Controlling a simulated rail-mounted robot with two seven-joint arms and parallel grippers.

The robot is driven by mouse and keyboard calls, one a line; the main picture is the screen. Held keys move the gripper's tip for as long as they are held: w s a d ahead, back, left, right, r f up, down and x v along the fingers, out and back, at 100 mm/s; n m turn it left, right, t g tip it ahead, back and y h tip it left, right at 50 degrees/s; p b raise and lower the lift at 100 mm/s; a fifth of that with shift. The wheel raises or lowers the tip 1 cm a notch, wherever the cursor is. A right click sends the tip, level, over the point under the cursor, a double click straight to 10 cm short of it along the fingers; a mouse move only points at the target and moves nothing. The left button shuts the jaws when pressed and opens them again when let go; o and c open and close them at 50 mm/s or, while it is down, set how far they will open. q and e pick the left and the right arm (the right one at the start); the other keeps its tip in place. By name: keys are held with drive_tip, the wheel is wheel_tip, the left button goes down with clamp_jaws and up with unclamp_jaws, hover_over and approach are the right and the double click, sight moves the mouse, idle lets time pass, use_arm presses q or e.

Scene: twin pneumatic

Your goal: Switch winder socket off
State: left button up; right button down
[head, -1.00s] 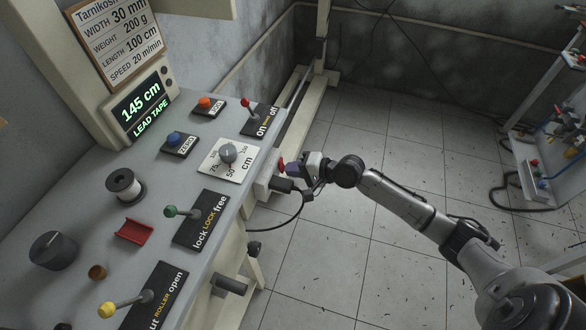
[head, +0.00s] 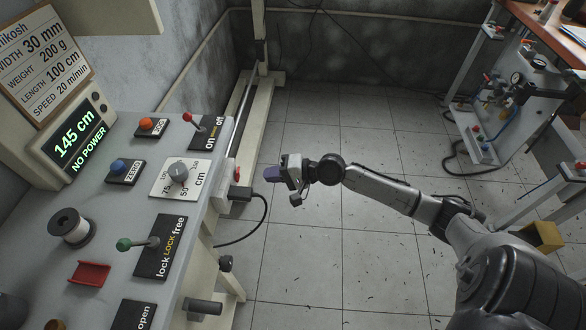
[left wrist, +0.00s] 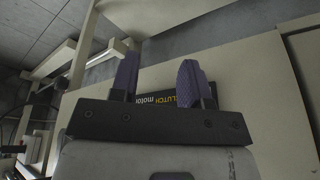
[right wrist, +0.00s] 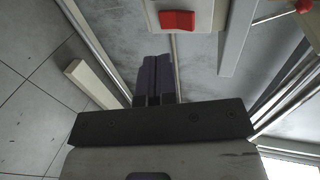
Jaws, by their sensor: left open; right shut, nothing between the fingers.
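The winder socket shows in the right wrist view as a pale plate with a red rocker switch (right wrist: 178,20), just beyond my fingertips. In the head view the small red switch (head: 237,174) is on the bench's right side, above a black plug (head: 239,193) with a cable. The rocker's tilt is hard to read. My right gripper (head: 272,174) is shut and empty, a short gap right of the socket; its fingers are together in the right wrist view (right wrist: 155,78). My left gripper (left wrist: 158,78) is open and empty near a clutch motor label (left wrist: 158,100); it is outside the head view.
The winder's display (head: 80,140) reads 145 cm, NO POWER. The bench top carries a red-knobbed on/off lever (head: 195,122), a dial (head: 178,172) and a green-knobbed lever (head: 140,243). The tiled floor (head: 330,240) right of the bench is open. A rig (head: 520,105) stands at far right.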

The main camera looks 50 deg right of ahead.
use_arm(q)
drive_tip(key=shift+r+p, duration=0.4)
drive_tip(key=shift+r, duration=0.1)
use_arm(e)
drive_tip(key=v, duration=0.6)
drive_tip(key=shift+s+d, duration=0.2)
drive_tip(key=shift+s, duration=0.15)
drive_tip(key=shift+r, duration=0.1)
